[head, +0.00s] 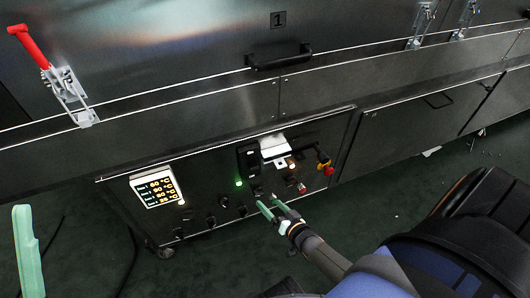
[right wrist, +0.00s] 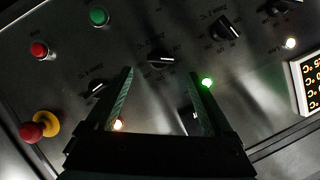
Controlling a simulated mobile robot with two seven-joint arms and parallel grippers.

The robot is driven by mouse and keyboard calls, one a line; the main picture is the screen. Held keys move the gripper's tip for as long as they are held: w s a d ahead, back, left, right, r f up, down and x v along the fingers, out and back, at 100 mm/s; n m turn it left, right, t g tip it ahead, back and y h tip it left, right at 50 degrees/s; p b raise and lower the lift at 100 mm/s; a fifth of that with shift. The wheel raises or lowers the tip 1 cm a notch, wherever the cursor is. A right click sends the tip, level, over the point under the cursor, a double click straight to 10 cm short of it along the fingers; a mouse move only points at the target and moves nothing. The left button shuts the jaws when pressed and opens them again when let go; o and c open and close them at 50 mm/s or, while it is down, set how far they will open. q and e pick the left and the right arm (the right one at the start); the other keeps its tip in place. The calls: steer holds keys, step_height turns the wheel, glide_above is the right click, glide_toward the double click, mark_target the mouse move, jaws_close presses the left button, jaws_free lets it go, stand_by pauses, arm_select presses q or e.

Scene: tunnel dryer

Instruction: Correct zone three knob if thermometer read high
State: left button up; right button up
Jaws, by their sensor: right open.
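The control panel (head: 222,185) is on the dryer's lower front. Its display (head: 156,187) shows several amber °C rows; the top one looks like 60, the zone three figure is too small to read surely. Dark knobs sit along the panel, such as one (head: 210,221) in the head view. My right gripper (head: 268,202) is open and empty at the panel. In the right wrist view, a knob (right wrist: 161,61) shows beyond and between its fingertips, apparently untouched. My left gripper (head: 28,250) shows only one green finger at the left edge.
Near the right gripper are a lit green lamp (right wrist: 207,82), a red button (right wrist: 38,49), a green button (right wrist: 99,17) and a red-and-yellow emergency stop (right wrist: 38,126). A red-handled clamp (head: 55,75) and a black door handle (head: 279,58) sit above the panel.

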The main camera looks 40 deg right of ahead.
arm_select(q)
steer(key=shift+a+r+p, duration=0.15)
steer(key=shift+r+p, duration=0.4)
steer(key=shift+r, duration=0.2)
steer(key=shift+a+r+p, duration=0.15)
steer(key=shift+r+p, duration=0.4)
steer(key=shift+r, duration=0.15)
arm_select(e)
steer(key=v, duration=0.6)
steer(key=shift+s+r, duration=0.15)
steer(key=shift+s, duration=0.2)
arm_select(q)
steer(key=shift+t+y, duration=0.4)
arm_select(e)
steer(key=shift+w, duration=0.1)
